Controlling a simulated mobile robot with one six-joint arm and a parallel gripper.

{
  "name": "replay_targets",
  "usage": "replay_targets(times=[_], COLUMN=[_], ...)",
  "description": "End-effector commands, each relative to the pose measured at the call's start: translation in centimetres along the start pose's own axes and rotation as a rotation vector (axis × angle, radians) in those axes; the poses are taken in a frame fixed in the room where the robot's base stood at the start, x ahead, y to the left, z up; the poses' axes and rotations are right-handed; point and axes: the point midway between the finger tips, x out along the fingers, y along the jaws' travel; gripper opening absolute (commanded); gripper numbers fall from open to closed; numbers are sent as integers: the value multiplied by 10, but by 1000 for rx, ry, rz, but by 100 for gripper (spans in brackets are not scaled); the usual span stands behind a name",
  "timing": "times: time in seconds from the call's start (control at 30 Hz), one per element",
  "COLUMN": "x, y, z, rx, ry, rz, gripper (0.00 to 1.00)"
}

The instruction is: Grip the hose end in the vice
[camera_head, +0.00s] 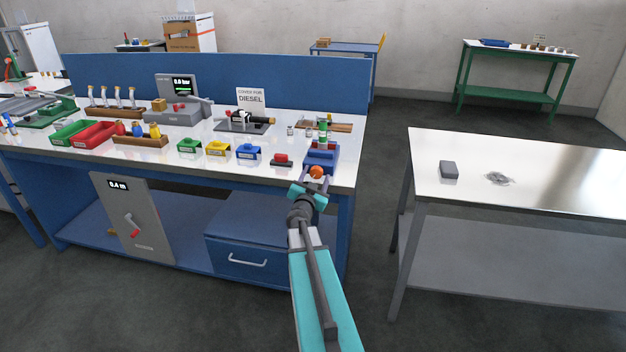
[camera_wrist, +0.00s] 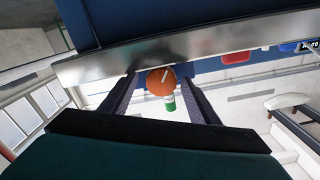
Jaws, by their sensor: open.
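The blue vice (camera_head: 320,160) sits at the right front corner of the workbench. An orange ball knob (camera_head: 316,171) is on its front side. An upright green piece with a pale band (camera_head: 323,136) stands at the vice; I cannot tell whether its jaws hold it, but it looks like the hose end. My gripper (camera_head: 314,179) is at the front of the vice, by the knob. In the wrist view, my open fingers (camera_wrist: 158,84) stand on either side of the orange knob (camera_wrist: 158,76), with the green piece (camera_wrist: 169,103) showing beyond it. Contact with the knob cannot be told.
A red button box (camera_head: 282,160) sits left of the vice, with blue, yellow and green holders further left. A black fitting on a stand (camera_head: 258,118) is behind, by a DIESEL sign (camera_head: 251,97). A steel table (camera_head: 540,170) stands right, across a floor gap.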

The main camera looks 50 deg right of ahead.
Motion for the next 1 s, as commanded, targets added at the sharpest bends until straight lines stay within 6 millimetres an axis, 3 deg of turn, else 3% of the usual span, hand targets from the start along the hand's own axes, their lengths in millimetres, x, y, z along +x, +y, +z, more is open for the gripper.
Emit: replay_targets(times=[0.37,1.0], x=[-15,-75], y=[0,1], z=[0,0], rx=[-1,-1], ry=[-1,0], rz=[-2,-1], gripper=[55,55])
